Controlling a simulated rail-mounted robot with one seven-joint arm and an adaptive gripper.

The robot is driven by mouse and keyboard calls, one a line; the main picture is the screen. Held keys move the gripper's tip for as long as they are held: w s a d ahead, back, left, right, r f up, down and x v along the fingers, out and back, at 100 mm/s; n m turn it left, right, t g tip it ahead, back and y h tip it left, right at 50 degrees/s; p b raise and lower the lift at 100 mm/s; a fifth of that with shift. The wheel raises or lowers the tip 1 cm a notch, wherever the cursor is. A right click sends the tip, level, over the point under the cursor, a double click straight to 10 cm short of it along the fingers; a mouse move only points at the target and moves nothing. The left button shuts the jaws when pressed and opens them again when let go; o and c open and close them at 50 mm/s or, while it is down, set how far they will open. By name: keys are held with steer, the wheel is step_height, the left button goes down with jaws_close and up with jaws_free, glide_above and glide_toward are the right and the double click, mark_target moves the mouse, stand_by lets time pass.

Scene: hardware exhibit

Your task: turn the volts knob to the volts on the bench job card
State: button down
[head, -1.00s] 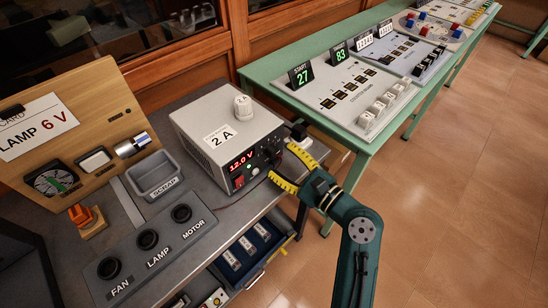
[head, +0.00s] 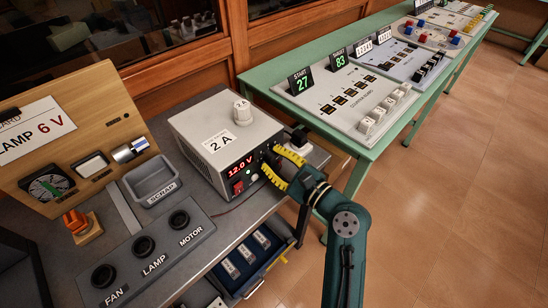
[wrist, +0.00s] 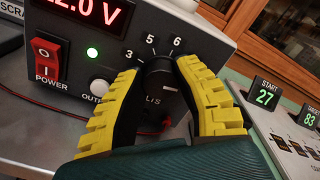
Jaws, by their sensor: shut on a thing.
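The grey power supply (head: 192,128) has a red display (head: 240,165) reading 12.0 V. Its dark volts knob (wrist: 158,77) shows in the wrist view, with the numbers 3, 5 and 6 around its top and part of its label covered. My gripper (wrist: 160,70) is shut on the knob, one yellow-padded finger on each side. In the head view my gripper (head: 272,163) reaches the supply's front from the right and hides the knob. The bench job card (head: 35,139) on the wooden board reads LAMP 6 V.
The red power switch (wrist: 48,58) and a white output button (wrist: 98,88) sit left of the knob, near the left finger. A green-lit lamp is above the button. An open drawer (head: 250,265) lies below.

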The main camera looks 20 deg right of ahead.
steer(key=shift+n, duration=0.3)
steer(key=n, duration=0.3)
steer(key=shift+a+r, duration=0.1)
steer(key=n+b, duration=0.1)
steer(key=n, duration=0.3)
steer(key=n+b, duration=0.1)
steer(key=n, duration=0.1)
steer(key=n+b, duration=0.1)
steer(key=n, duration=0.1)
steer(key=shift+f+n, duration=0.2)
steer(key=shift+n, duration=0.1)
steer(key=shift+n+b, duration=1)
steer(key=shift+n, duration=0.8)
steer(key=shift+f, duration=0.1)
steer(key=c, duration=0.7)
jaws_free()
steer(key=shift+a, duration=0.1)
